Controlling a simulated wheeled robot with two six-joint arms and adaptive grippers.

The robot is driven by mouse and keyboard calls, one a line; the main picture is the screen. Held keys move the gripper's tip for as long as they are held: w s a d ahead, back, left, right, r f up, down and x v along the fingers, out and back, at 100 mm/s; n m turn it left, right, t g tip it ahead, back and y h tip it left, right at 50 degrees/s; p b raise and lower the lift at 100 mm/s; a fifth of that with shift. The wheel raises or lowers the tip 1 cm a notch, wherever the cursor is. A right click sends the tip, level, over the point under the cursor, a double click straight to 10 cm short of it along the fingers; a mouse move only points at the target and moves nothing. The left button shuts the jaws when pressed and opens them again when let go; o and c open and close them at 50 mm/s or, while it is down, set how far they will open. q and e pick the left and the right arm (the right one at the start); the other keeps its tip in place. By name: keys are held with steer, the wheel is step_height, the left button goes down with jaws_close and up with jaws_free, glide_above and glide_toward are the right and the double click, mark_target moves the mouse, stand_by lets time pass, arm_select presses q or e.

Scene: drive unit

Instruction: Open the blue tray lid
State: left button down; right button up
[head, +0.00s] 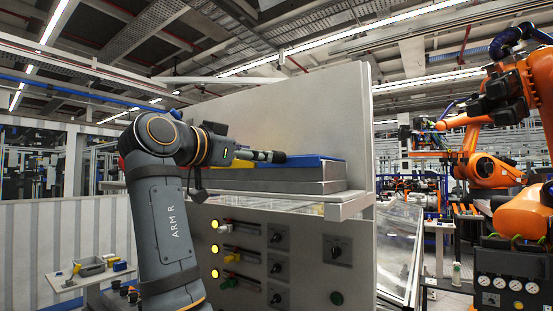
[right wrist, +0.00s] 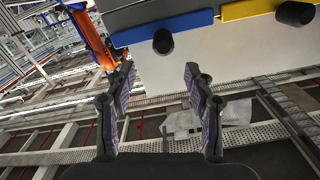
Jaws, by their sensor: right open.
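The blue tray lid (head: 318,160) lies flat on a grey tray on the shelf of the grey panel. In the right wrist view the blue lid (right wrist: 185,24) is at the top, with a black knob (right wrist: 163,41) on its near edge. My right gripper (right wrist: 160,74) is open and empty. Its fingers are apart from the lid and knob, with the knob lying ahead and between their lines. In the head view the right gripper (head: 265,155) is in front of the lid and covers part of it. My left gripper is not in view.
A yellow lid (right wrist: 250,9) with its own black knob (right wrist: 295,13) sits beside the blue one. Below the shelf is a control panel (head: 275,255) with knobs and lit buttons. A tall grey back plate (head: 300,110) stands behind. Orange robot arms (head: 500,140) are at right.

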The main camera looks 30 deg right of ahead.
mark_target(277, 157)
steer(key=p+x, duration=0.4)
steer(key=x, duration=0.6)
steer(key=shift+w, duration=0.2)
steer(key=shift+w+d+f, duration=0.1)
steer(key=shift+w+d, duration=0.2)
steer(key=shift+a, duration=0.1)
steer(key=shift+c, duration=0.4)
jaws_close()
